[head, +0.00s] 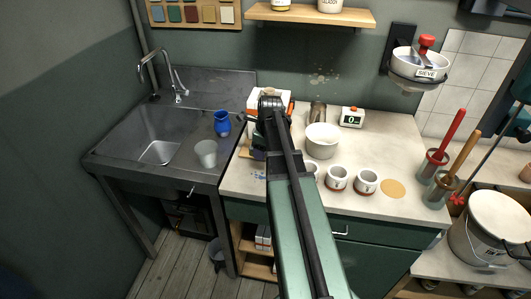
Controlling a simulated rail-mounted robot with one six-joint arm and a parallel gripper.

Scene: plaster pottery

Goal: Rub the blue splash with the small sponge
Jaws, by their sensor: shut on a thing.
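The blue splash (259,176) shows as small blue marks on the pale worktop (239,187), near its left front edge, just left of my arm. My gripper (258,141) is over the left part of the worktop, mostly hidden behind my own arm. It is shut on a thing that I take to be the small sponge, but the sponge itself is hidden. I cannot tell whether it touches the splash.
A white bowl (322,141) and brown-based white cups (366,182) stand right of my arm. A timer (352,117) is behind.

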